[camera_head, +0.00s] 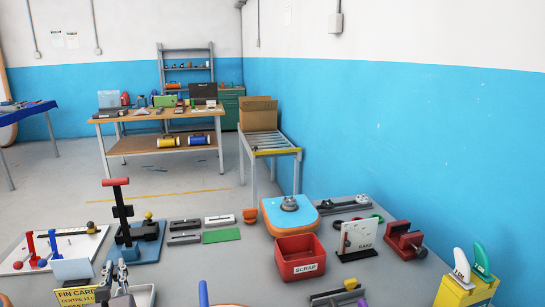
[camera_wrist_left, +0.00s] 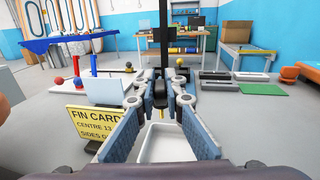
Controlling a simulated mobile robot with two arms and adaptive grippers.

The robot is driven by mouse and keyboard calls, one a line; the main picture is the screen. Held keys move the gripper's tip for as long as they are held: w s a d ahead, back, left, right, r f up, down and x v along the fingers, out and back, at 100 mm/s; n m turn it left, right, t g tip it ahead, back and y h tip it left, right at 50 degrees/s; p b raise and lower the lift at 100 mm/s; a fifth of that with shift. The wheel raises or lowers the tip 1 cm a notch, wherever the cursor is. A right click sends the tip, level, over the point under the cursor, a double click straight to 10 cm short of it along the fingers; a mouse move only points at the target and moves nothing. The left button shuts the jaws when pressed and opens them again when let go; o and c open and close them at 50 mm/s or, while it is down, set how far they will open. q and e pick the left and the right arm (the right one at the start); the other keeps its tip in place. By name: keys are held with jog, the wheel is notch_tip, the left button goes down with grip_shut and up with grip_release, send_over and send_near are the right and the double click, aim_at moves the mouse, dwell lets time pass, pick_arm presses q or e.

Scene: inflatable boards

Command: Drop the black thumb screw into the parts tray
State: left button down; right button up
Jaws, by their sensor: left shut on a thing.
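My left gripper (camera_head: 116,280) is at the lower left of the head view, over a white tray (camera_head: 146,293). In the left wrist view the gripper (camera_wrist_left: 160,101) is shut on a small black piece, which looks like the black thumb screw (camera_wrist_left: 160,92). The fingers hide part of it. The white parts tray (camera_wrist_left: 168,145) lies below and between the fingers, and the part of it that shows looks empty. The screw appears to be above the tray, apart from it. My right gripper is not in view.
A yellow fin card (camera_wrist_left: 93,128) stands left of the tray. A black press with a red handle (camera_head: 115,183) stands behind it. A red scrap bin (camera_head: 299,270) and an orange-blue board piece (camera_head: 270,218) are to the right. Grey bars and a green plate (camera_head: 221,235) lie between.

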pick_arm(q)
jog(key=c, duration=1.9)
grip_release()
jog(key=shift+c, duration=0.2)
